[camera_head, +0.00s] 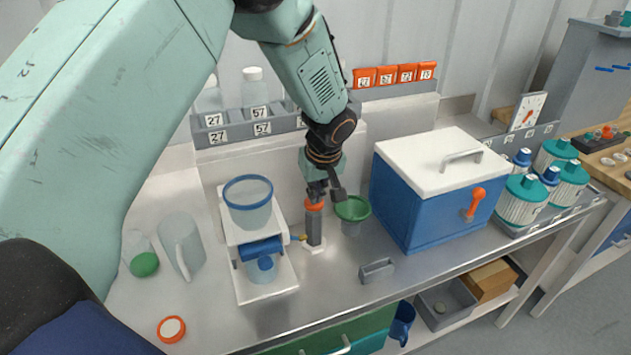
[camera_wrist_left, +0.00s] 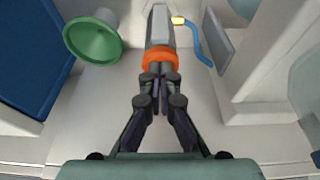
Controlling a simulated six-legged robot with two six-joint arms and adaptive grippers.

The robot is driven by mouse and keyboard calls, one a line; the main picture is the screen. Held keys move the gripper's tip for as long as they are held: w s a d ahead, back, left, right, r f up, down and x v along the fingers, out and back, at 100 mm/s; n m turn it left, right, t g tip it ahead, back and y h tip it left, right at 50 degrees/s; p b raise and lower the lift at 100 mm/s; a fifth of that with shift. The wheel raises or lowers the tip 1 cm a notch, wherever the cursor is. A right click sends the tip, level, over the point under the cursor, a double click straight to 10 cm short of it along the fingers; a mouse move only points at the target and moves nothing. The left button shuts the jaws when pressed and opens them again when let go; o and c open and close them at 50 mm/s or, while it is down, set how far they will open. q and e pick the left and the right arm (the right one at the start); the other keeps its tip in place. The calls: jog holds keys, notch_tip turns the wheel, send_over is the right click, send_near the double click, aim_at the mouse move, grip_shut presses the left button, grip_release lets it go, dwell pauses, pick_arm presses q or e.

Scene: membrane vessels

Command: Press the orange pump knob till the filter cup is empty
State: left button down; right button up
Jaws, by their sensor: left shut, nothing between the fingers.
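The pump is a grey upright cylinder (camera_head: 315,228) with an orange knob (camera_head: 314,206) on top. In the wrist view the orange knob (camera_wrist_left: 160,57) sits right at my fingertips. My left gripper (camera_head: 317,192) is shut and empty, pointing down over the knob; I cannot tell if it touches. The filter cup (camera_head: 249,205) is clear with a blue rim and stands on a white stand (camera_head: 286,272) left of the pump. Its lower part looks tinted, but the liquid level is hard to read. A blue part (camera_head: 260,250) and a clear vessel (camera_head: 262,270) are below it.
A green funnel (camera_head: 352,209) stands close right of the pump, before a blue box with white lid (camera_head: 433,195). A blue hose (camera_wrist_left: 196,42) leaves the pump.

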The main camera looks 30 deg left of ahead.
pick_arm(q)
jog(key=shift+s+f, duration=0.1)
jog(key=shift+s, duration=0.05)
jog(key=shift+r, duration=0.2)
notch_tip(320, 180, up, 5)
jog(key=p, duration=0.3)
jog(key=shift+f, duration=0.15)
jog(key=b+v, duration=0.1)
jog(key=v, duration=0.8)
jog(key=shift+d, duration=0.1)
dwell(0.4)
dwell(0.5)
